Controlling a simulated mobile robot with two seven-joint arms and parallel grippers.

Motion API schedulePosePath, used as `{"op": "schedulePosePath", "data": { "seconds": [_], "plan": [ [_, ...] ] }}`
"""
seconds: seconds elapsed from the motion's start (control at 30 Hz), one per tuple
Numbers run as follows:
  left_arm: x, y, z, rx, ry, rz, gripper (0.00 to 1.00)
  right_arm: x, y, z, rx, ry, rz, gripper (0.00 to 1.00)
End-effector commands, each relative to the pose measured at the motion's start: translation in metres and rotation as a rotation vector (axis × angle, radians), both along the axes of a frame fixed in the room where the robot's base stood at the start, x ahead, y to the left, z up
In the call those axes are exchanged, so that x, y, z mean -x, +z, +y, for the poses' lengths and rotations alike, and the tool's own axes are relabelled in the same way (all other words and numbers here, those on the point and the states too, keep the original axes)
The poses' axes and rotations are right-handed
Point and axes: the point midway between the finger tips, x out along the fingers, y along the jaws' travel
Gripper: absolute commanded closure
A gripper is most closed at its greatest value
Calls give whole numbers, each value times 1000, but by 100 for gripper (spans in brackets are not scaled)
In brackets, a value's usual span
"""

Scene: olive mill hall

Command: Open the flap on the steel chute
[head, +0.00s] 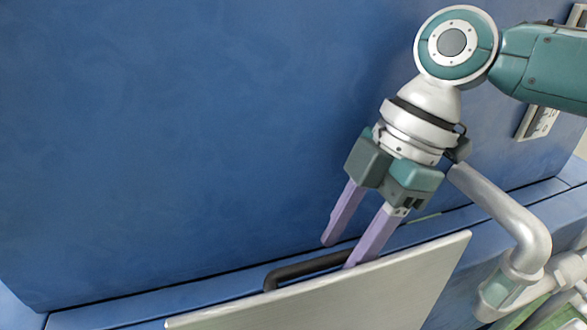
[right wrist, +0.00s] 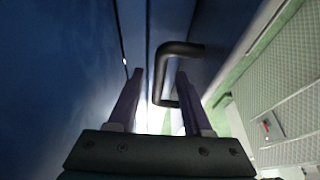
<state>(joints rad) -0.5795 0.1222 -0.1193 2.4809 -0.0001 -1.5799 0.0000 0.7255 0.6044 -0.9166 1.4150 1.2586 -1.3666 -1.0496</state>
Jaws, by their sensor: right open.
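A flat, pale steel panel (head: 375,290), which looks like the flap, slants across the bottom of the head view. A dark bent handle (head: 293,271) shows at its far upper edge; how it is fixed there is hidden. My right gripper (head: 340,254) points down with its two purple fingers spread apart. One fingertip is on the blue wall side of the handle, and the other goes behind the panel's edge. In the right wrist view the handle (right wrist: 181,48) shows between and ahead of the open fingers, and I cannot tell whether they touch it. My left gripper is not in view.
A large blue wall (head: 180,130) stands close behind the handle, with a blue ledge (head: 110,316) along its foot. A thick grey pipe (head: 508,215) bends down right of the gripper. A pale switch box (head: 537,122) is on the wall at the right.

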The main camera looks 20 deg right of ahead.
Motion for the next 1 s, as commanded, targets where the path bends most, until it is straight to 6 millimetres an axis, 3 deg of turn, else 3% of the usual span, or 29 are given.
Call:
{"op": "schedulePosePath", "data": {
  "seconds": [0.07,0.47,1.0],
  "plan": [
    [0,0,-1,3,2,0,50,0,0,0,0,0,0,54],
    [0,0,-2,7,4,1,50,0,0,0,0,-1,1,99],
    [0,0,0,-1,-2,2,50,0,1,0,-1,-1,1,100]
  ]
}}
